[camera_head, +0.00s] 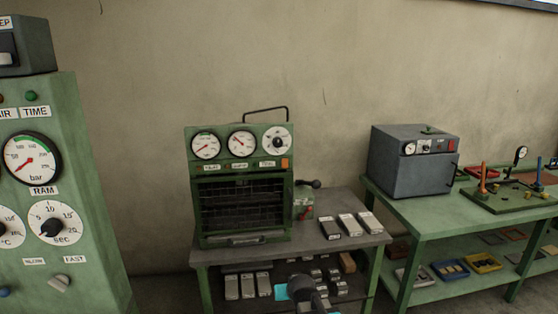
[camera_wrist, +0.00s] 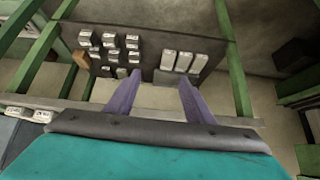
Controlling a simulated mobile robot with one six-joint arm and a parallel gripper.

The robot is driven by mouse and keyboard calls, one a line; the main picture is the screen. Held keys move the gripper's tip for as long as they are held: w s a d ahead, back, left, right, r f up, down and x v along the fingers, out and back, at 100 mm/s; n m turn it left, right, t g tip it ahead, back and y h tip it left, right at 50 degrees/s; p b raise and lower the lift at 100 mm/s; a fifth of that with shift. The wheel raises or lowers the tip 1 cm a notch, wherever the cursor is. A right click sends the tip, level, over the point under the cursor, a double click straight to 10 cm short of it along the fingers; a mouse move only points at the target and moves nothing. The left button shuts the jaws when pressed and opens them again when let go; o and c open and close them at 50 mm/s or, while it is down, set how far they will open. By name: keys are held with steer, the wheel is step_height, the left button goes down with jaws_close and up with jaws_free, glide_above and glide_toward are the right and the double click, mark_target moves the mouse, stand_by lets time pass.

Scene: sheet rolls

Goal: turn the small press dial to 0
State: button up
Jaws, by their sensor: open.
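A green press-like cabinet (camera_head: 240,185) with a barred front stands on the middle table in the head view. Its top panel has two gauges and, at the right, a white dial with a black knob (camera_head: 277,139). The dial's numbers are too small to read. My gripper (camera_wrist: 158,88) shows in the wrist view as two purple fingers, spread apart with nothing between them. It points at the shelf under a table, and the cabinet and dial are not seen there. In the head view, part of my arm (camera_head: 305,290) shows low in front of the table, below the dial.
A large green machine (camera_head: 80,190) with a bar gauge and a sec dial stands at the left. The middle table (camera_head: 345,241) holds several grey blocks, with more on its lower shelf. A grey oven-like box (camera_head: 412,168) stands on the right green table (camera_head: 440,214).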

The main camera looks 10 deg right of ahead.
steer(key=w+r+t+p, duration=0.1)
steer(key=w+r+t, duration=0.25)
steer(key=r, duration=0.85)
steer(key=w+r+t, duration=0.2)
steer(key=w+r, duration=0.3)
steer(key=r, duration=0.7)
steer(key=t+p, duration=0.2)
steer(key=t, duration=0.3)
glide_toward(278, 144)
steer(key=s, duration=0.5)
steer(key=shift+w+r, duration=0.1)
steer(key=shift+r, duration=0.1)
steer(key=shift+w+d, duration=0.1)
steer(key=shift+w+p, duration=2.25)
steer(key=shift+w, duration=4.55)
steer(key=c, duration=1)
steer(key=shift+c, duration=0.2)
